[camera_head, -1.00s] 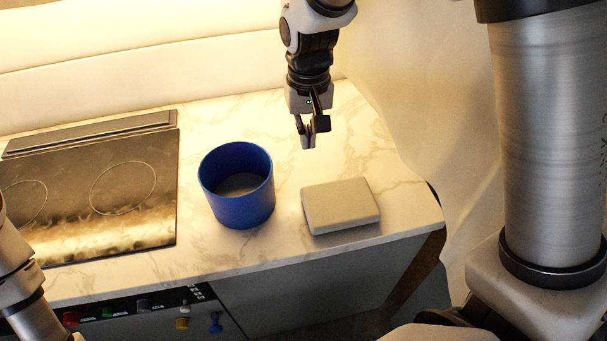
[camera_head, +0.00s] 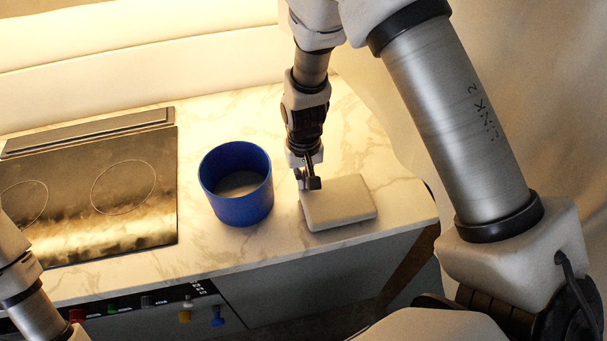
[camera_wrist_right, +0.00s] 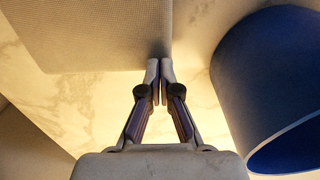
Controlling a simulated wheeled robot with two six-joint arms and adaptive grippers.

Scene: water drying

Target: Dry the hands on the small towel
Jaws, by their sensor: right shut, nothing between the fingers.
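A small pale grey towel (camera_head: 340,205), shaped like a flat block with rounded edges, lies on the marble counter to the right of the blue pot. My right gripper (camera_head: 308,186) is shut and empty at the towel's far left corner. In the right wrist view the shut fingertips (camera_wrist_right: 160,68) are at the edge of the towel (camera_wrist_right: 95,35); I cannot tell for sure whether they touch it. My left gripper is not in view; only part of my left arm shows at the lower left.
The blue pot (camera_head: 236,205) stands just left of the towel and right of the gripper in the wrist view (camera_wrist_right: 275,85). A dark cooktop (camera_head: 95,195) lies further left. The counter's front edge is close to the towel. Marble behind the pot is clear.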

